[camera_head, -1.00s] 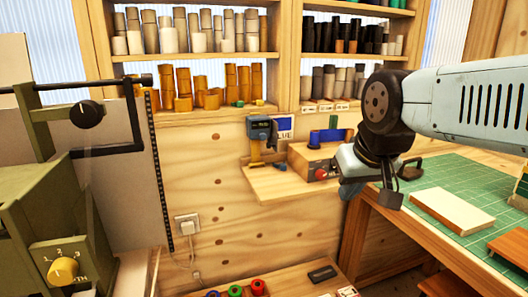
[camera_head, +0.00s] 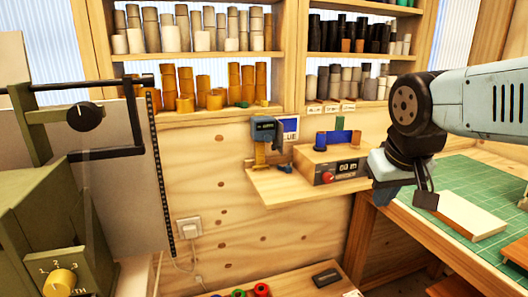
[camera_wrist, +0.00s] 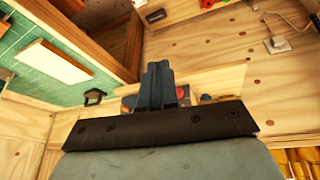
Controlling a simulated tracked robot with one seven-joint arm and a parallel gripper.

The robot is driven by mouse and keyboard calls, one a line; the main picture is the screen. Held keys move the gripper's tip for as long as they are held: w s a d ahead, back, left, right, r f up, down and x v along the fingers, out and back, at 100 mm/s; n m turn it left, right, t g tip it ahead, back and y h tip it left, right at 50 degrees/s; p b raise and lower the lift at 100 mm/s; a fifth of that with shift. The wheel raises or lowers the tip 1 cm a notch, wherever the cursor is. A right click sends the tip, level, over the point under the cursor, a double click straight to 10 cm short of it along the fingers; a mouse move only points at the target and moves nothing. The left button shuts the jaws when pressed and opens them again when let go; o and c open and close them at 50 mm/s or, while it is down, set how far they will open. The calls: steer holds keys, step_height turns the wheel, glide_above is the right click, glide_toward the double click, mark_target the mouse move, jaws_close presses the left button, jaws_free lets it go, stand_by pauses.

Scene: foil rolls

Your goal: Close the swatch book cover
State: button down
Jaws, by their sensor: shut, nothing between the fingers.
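A flat cream slab with a brown edge (camera_head: 472,217) lies on the green mat at the right, partly hidden behind my wrist. It may be the swatch book, but I cannot make out a cover or its hinge. The slab also shows in the wrist view (camera_wrist: 52,62), at upper left. My gripper (camera_head: 385,200) hangs in front of the bench's left edge, to the left of the slab and apart from it. In the wrist view my gripper's fingers (camera_wrist: 158,72) are together and empty.
The green mat (camera_head: 462,178) covers the wooden bench. An orange-brown board (camera_head: 517,250) lies at the right edge. A wall ledge (camera_head: 285,188) with a control box (camera_head: 335,168) stands left of my gripper. A dark handle-shaped thing (camera_wrist: 95,97) shows in the wrist view.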

steer(key=w+a+f+n+t+h, duration=0.1)
steer(key=w+a+n+h, duration=0.25)
steer(key=w, duration=0.45)
steer(key=w+a+f+n+h, duration=0.1)
steer(key=w+a+n+h, duration=0.1)
steer(key=w+a+h, duration=0.4)
steer(key=w+a+f+n+t+y, duration=0.1)
steer(key=w+a+n+t, duration=0.3)
steer(key=a, duration=0.6)
steer(key=w+a+n+t+y, duration=0.15)
steer(key=w+a+t, duration=0.35)
steer(key=a, duration=0.5)
steer(key=w+d+t, duration=0.1)
steer(key=w+d, duration=0.7)
steer(key=shift+w+d+f+h, duration=0.2)
steer(key=shift+d+f+h, duration=0.15)
steer(key=shift+h, duration=0.05)
steer(key=shift+a, duration=0.1)
steer(key=shift+n, duration=0.3)
